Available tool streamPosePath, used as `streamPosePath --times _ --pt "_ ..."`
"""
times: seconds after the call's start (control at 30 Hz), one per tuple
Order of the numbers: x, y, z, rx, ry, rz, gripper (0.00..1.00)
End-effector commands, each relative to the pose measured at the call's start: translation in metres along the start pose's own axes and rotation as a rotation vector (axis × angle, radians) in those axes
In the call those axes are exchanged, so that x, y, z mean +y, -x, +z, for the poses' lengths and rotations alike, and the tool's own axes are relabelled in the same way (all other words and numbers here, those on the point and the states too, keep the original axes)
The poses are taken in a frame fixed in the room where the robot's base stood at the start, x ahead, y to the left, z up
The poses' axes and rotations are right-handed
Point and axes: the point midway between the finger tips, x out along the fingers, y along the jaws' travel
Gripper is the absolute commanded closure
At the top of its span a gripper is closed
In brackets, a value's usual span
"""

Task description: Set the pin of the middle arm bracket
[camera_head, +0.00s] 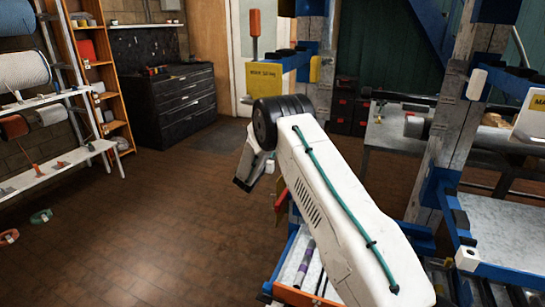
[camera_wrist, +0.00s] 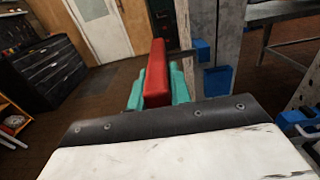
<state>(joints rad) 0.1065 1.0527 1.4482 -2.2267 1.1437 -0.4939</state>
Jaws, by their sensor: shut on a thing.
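My gripper (camera_wrist: 155,88), with teal fingers in the wrist view, is shut on a red handle (camera_wrist: 156,65), likely the pin's. A dark bar (camera_wrist: 182,54) shows to the right of the handle, close to the wooden post; I cannot tell whether it touches the handle. A blue bracket part (camera_wrist: 217,80) is on that post. In the head view my white arm hides most of the gripper; a red piece (camera_head: 281,200) shows beside the arm. Another pin with an orange handle (camera_head: 254,24) stands upright at the upper blue bracket with a yellow label (camera_head: 264,78). Which bracket is the middle one is unclear.
A second post with blue brackets (camera_head: 445,170) stands at the right. A tray with rod-like items (camera_head: 300,265) lies below my arm. A black drawer cabinet (camera_head: 165,100) and white shelf (camera_head: 60,165) are at the left. The brown floor between is largely clear.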

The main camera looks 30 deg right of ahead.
Motion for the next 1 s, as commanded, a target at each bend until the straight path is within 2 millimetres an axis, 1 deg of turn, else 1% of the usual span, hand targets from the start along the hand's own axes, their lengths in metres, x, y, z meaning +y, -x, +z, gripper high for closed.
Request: streamPosePath --times 0.03,0.1,0.13,0.2,0.47,0.57,0.67,0.9,1.0 --pt "0.005 0.001 0.002 -0.002 -0.002 0.010 1.00" --pt "0.005 0.001 0.003 -0.002 -0.002 0.010 1.00" --pt "0.005 0.001 0.003 -0.002 -0.002 0.011 0.75" --pt "0.004 0.001 0.003 -0.002 -0.002 0.010 0.58" --pt "-0.001 -0.002 0.002 -0.001 -0.001 0.003 0.58" --pt "0.000 0.004 0.001 0.000 0.000 0.004 0.58" --pt "0.001 0.018 0.001 0.001 0.001 0.005 0.58" --pt "0.003 0.060 0.002 0.000 0.000 0.008 0.58" --pt "0.004 0.072 0.002 -0.001 -0.001 0.008 0.58"
